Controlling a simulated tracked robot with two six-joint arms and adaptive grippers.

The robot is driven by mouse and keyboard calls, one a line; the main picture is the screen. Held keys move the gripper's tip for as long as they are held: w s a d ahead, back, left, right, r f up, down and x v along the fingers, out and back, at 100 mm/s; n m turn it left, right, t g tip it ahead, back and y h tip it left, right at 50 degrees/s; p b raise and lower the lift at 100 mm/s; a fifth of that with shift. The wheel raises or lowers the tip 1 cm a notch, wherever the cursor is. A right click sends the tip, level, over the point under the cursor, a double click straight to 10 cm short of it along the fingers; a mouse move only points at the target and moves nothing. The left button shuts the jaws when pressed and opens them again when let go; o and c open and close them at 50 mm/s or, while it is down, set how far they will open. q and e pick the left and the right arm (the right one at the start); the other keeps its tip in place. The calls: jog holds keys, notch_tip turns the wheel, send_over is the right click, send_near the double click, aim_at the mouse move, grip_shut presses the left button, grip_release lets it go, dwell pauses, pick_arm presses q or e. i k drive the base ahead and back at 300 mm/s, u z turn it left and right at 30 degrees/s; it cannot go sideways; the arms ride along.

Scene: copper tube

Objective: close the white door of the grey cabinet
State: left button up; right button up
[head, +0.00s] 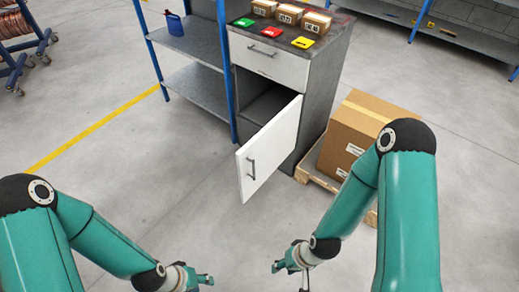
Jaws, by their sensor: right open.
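The grey cabinet (322,85) stands at the back, right of centre. Its white door (272,146) is swung open toward me, with a dark handle (251,168) near its free edge. The dark inside of the cabinet shows to the left of and behind the door. A white drawer (270,61) above the door is shut. My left gripper (207,281) is low in the picture, left of and nearer than the door; its jaw state is unclear. My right gripper (289,278) is open and empty, below and nearer than the door. Neither touches the door.
Small boxes (289,14) and coloured trays (268,32) lie on the cabinet top. A cardboard box (352,130) on a wooden pallet (318,171) stands right of the cabinet. A blue-post shelf (196,88) adjoins it at left. The floor before the door is clear.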

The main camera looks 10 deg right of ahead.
aim_at(258, 158)
jog(key=u, duration=0.05)
jog(key=i, duration=0.85)
jog(key=u, duration=1.55)
jog(key=i, duration=0.1)
jog(key=z, duration=2.95)
jog(key=k, duration=0.5)
jog(key=z, duration=0.2)
jog(key=i, duration=0.45)
jog(key=u, duration=0.1)
